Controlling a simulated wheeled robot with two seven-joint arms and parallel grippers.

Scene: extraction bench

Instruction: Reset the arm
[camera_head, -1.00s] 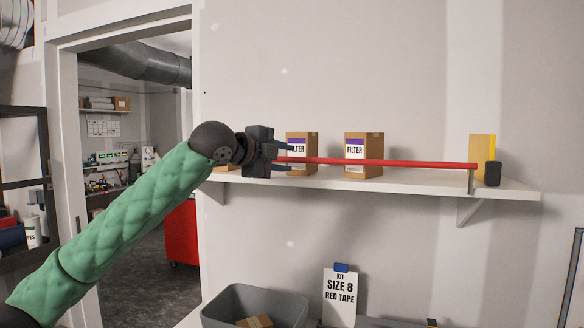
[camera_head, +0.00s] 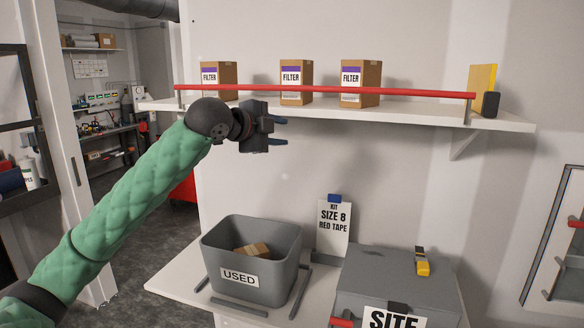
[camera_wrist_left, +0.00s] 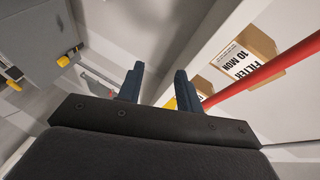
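My left arm, in a green padded sleeve, comes in from the left in the head view. My left gripper (camera_head: 281,131) is in the air in front of the wall, appearing just below the shelf's front edge. Its two dark fingers are apart with nothing between them. The left wrist view also shows the fingers (camera_wrist_left: 158,88) spread and empty. My right gripper is in neither view.
A white shelf (camera_head: 400,113) with a red rail (camera_head: 400,94) holds several filter boxes (camera_head: 361,84) and a yellow item (camera_head: 482,78). Below are a grey USED bin (camera_head: 284,277), a kit sign (camera_head: 333,232) and a grey SITE case (camera_head: 380,278).

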